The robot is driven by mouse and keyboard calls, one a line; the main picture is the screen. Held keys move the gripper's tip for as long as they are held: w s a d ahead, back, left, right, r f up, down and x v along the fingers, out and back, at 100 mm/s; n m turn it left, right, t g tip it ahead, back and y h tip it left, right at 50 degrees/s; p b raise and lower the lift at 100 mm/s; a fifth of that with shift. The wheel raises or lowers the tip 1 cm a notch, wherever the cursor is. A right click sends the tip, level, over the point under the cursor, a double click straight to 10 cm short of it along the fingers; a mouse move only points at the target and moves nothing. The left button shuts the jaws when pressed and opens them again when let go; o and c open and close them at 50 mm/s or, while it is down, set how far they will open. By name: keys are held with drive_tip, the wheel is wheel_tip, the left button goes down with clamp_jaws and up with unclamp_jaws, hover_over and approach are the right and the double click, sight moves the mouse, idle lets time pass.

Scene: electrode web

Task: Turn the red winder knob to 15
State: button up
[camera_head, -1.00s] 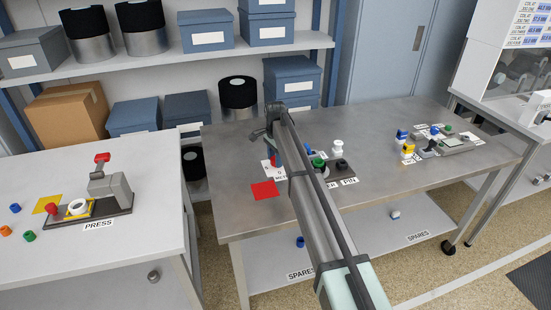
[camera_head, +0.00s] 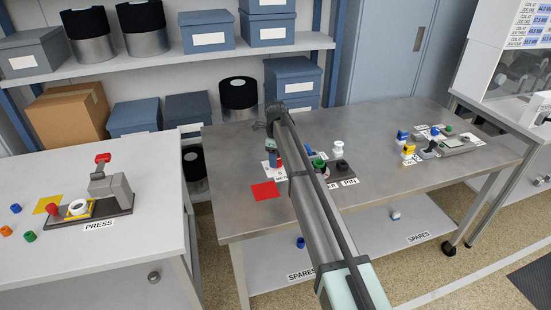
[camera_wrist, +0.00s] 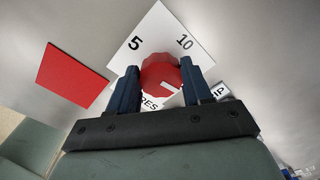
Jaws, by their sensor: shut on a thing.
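In the wrist view, the red winder knob (camera_wrist: 160,74) is between the two blue fingers of my gripper (camera_wrist: 157,84), which is shut on it. A short white mark on the knob lies on its lower right part, near the right finger. The white dial plate (camera_wrist: 157,30) shows 5 at upper left and 10 at upper right; no 15 is visible, and its lower part is hidden by the knob and fingers.
A flat red square (camera_head: 265,190) lies on the metal table beside the plate, also at left in the wrist view (camera_wrist: 73,76). Right of my arm are a green part (camera_head: 319,164) and a white part (camera_head: 338,148). More small parts stand farther right.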

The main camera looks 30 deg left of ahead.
drive_tip(key=shift+w+m, duration=0.1)
drive_tip(key=shift+m, duration=0.7)
drive_tip(key=o, duration=1)
drive_tip(key=shift+o, duration=0.2)
wheel_tip(320, 180, up, 14)
drive_tip(key=shift+f, duration=0.1)
